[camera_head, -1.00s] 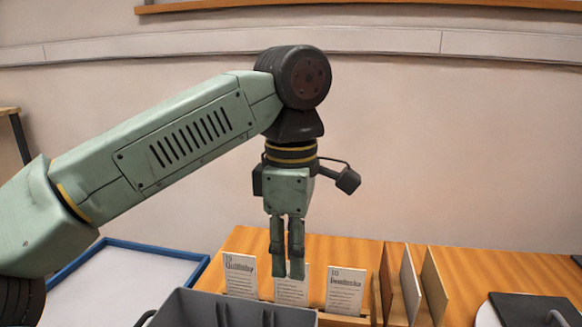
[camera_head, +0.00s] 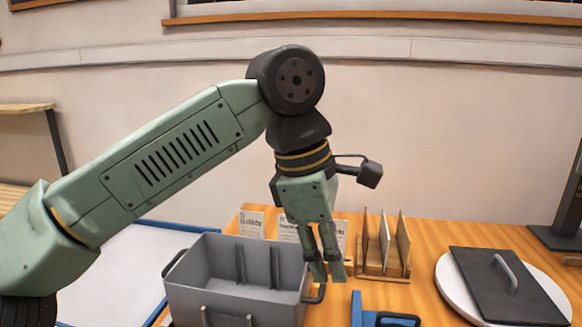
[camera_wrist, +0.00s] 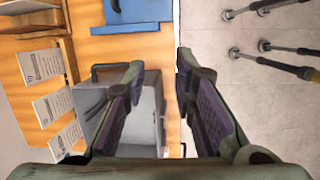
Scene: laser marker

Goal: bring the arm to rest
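My gripper (camera_head: 327,268) hangs from the green arm, pointing down and tilted slightly, with its tips just right of a grey bin's upper right side in the head view. In the wrist view, its two fingers (camera_wrist: 159,65) stand apart with nothing between them. It is open and empty. The arm itself reaches in from the left, bent at the dark round joint. Whether the fingertips touch the bin's handle cannot be told from the head view.
The grey bin (camera_head: 205,290) stands on the wooden table (camera_head: 420,305). Behind are cards (camera_head: 251,223) and an upright rack (camera_head: 384,262). A white round plate with a dark handled board (camera_head: 497,285) lies right. A blue object (camera_head: 357,312) lies in front.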

